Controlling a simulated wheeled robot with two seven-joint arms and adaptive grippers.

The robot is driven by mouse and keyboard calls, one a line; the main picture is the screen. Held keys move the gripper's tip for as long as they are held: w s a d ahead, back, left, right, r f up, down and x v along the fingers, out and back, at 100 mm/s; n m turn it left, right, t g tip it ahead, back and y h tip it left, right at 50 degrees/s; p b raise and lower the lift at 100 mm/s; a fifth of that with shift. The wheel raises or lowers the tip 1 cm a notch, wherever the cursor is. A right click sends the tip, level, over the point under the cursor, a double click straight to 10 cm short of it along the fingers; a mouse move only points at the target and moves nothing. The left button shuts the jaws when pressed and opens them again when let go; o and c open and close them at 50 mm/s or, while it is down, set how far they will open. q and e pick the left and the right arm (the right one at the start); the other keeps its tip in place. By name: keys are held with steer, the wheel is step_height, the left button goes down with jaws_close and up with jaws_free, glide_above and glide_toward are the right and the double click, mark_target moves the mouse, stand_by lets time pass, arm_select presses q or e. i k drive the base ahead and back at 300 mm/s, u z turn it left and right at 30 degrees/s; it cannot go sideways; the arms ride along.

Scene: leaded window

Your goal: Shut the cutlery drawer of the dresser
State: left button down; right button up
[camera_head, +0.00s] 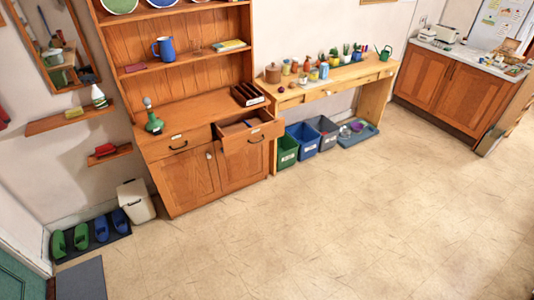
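The wooden dresser (190,185) stands against the back wall, left of centre. Its right-hand drawer (252,140) is pulled out and juts forward, with a dark handle on its front. Something dark bluish lies inside the open drawer, too small to make out. Neither of my grippers is in view.
A side table (345,82) with pots stands to the right, with bins (287,152) beneath. A white bin (136,201) and a shoe mat (121,230) are at left.

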mark_target(235, 136)
steer(key=z, duration=0.4)
steer(key=i, duration=1.9)
steer(key=u, duration=0.4)
